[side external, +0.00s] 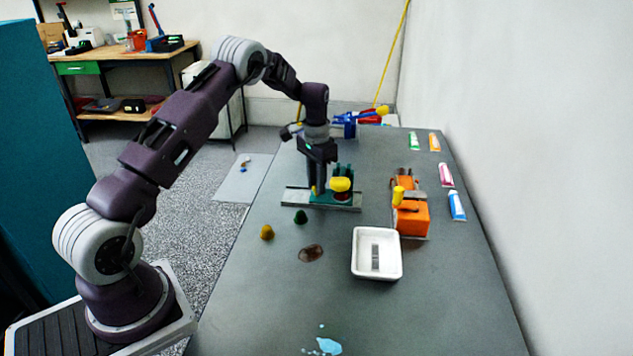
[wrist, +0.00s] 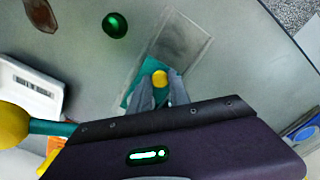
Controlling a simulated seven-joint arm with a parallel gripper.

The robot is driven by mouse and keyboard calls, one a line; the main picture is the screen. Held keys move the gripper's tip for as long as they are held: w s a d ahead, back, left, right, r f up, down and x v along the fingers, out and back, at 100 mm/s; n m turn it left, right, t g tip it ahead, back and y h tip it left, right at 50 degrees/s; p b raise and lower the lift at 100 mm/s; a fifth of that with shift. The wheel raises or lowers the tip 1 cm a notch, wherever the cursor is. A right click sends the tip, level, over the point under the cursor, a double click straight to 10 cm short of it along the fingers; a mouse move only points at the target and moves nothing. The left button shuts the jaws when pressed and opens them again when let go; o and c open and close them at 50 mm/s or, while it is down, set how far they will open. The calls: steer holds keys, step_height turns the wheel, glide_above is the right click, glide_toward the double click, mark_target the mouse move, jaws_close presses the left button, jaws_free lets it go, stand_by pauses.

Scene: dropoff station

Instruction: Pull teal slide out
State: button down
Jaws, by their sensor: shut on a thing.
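The teal slide (side external: 333,200) sits on a flat metal rail (side external: 294,196) in the middle of the table. It carries a small yellow knob and a larger yellow knob (side external: 340,184). My gripper (side external: 316,190) points down over the slide's left part. In the wrist view my gripper (wrist: 160,92) is shut on the small yellow knob (wrist: 160,78), with the slide's teal surface (wrist: 150,66) around it. The bare rail (wrist: 182,42) stretches beyond the knob. The larger yellow knob (wrist: 10,125) on its teal stem is at the left edge. My gripper body hides much of the slide.
An orange device (side external: 412,219) with a yellow knob stands right of the slide. A white tray (side external: 377,275) is in front. A green piece (side external: 301,217), an amber piece (side external: 267,232) and a brown patch (side external: 312,253) lie nearby. Several tubes (side external: 457,205) line the right edge.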

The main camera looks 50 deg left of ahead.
steer(key=shift+a, duration=0.1)
stand_by(0.7)
steer(key=s+a, duration=0.6)
steer(key=shift+s+a, duration=0.15)
steer(key=shift+s, duration=0.1)
steer(key=c, duration=1.3)
jaws_free()
steer(key=shift+a, duration=0.1)
steer(key=shift+o, duration=0.5)
steer(key=shift+r, duration=0.1)
step_height(320, 180, up, 7)
